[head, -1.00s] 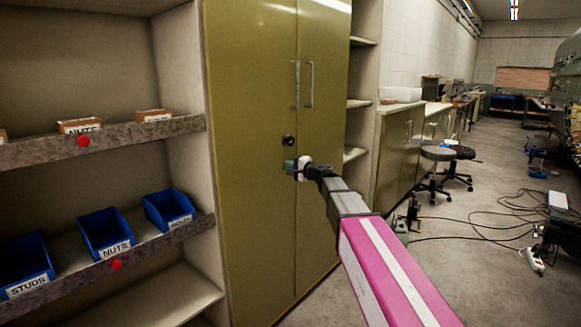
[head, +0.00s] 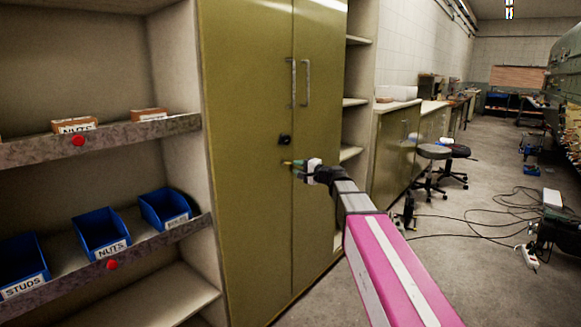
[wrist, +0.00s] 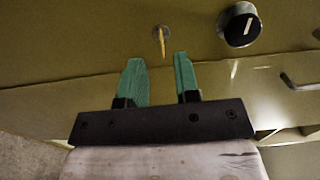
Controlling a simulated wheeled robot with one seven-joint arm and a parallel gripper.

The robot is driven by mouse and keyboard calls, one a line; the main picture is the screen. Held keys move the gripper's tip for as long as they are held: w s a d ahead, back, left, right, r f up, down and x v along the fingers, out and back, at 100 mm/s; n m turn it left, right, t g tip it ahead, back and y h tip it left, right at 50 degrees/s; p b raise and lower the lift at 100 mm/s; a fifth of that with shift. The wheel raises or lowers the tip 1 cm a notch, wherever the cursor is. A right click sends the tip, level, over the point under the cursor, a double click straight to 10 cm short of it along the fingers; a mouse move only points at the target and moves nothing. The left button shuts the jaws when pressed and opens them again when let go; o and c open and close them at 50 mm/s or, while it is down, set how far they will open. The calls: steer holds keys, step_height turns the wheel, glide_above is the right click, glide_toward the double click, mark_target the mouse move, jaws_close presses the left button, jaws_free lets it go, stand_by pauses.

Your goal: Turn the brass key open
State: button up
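The brass key (wrist: 161,40) sticks out of a round lock plate on the olive cabinet door, pointing toward me. In the head view the key (head: 287,162) is a small yellowish bit below the black knob, by my fingertips. My gripper (wrist: 158,56) has two green fingers, spread apart with nothing between them.
A black round knob (wrist: 239,24) with a white mark sits beside the key; it also shows above it in the head view (head: 285,140). Two vertical handles (head: 300,82) are higher up. Shelves with blue bins (head: 100,233) stand left; stools (head: 433,152) and cables lie right.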

steer(key=shift+v, duration=2.05)
steer(key=s+d+f+n+g+h, duration=0.25)
steer(key=s+f, duration=0.45)
steer(key=f, duration=0.5)
steer(key=s+d+f+n+g+h, duration=0.2)
steer(key=s+f+g+h, duration=0.3)
steer(key=f, duration=0.6)
steer(key=s+d+f+n+g+h, duration=0.3)
steer(key=s+d+f+h, duration=0.3)
steer(key=s+d+f, duration=0.5)
steer(key=s+f, duration=0.1)
steer(key=s, duration=0.3)
steer(key=shift+d+f+h, duration=0.3)
steer(key=shift+d+h, duration=0.05)
steer(key=shift+s+g, duration=0.15)
steer(key=shift+g, duration=0.1)
